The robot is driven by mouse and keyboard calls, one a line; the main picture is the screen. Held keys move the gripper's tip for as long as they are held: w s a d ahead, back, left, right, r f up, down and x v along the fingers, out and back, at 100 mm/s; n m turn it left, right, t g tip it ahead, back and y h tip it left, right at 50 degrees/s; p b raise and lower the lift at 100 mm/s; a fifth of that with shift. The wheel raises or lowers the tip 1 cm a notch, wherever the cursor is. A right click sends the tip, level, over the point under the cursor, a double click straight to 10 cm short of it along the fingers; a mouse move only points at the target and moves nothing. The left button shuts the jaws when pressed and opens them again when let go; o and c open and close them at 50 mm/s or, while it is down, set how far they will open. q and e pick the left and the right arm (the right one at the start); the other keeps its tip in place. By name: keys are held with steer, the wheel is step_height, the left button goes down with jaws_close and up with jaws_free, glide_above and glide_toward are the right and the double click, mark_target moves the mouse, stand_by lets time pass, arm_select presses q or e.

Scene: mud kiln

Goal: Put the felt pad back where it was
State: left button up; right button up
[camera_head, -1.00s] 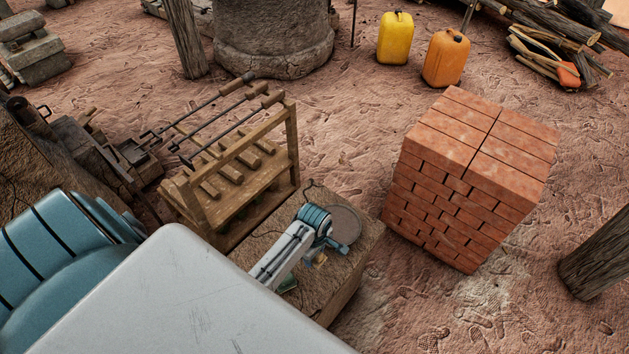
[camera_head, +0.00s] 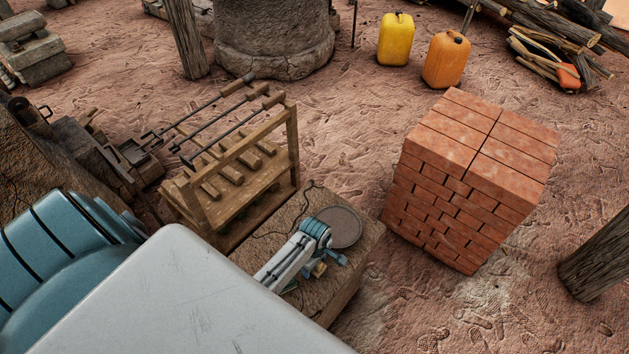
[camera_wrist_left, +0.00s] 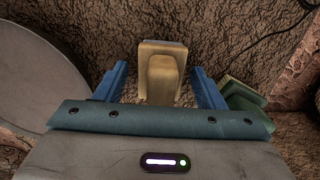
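A tan block (camera_wrist_left: 162,78) with a raised, rounded face stands on the brown stand top, between my left gripper's fingers. My left gripper (camera_wrist_left: 158,68) is open, with a blue finger on either side of the block and small gaps showing. In the head view, the left gripper (camera_head: 330,265) is over the stand, just in front of a dark round disc (camera_head: 345,227). A green block (camera_wrist_left: 243,95) lies to the right of the fingers in the wrist view. I cannot tell which of these is the felt pad. My right gripper is not in view.
The earthen stand (camera_head: 367,246) has a dark cord on its top. A wooden rack (camera_head: 245,180) with long-handled tools stands behind left. A brick stack (camera_head: 450,190) stands to the right. A yellow can (camera_head: 395,39) and an orange can (camera_head: 446,60) are on the ground behind.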

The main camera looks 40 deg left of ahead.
arm_select(q)
steer(key=shift+r, duration=0.1)
step_height(320, 180, up, 12)
stand_by(0.5)
stand_by(0.5)
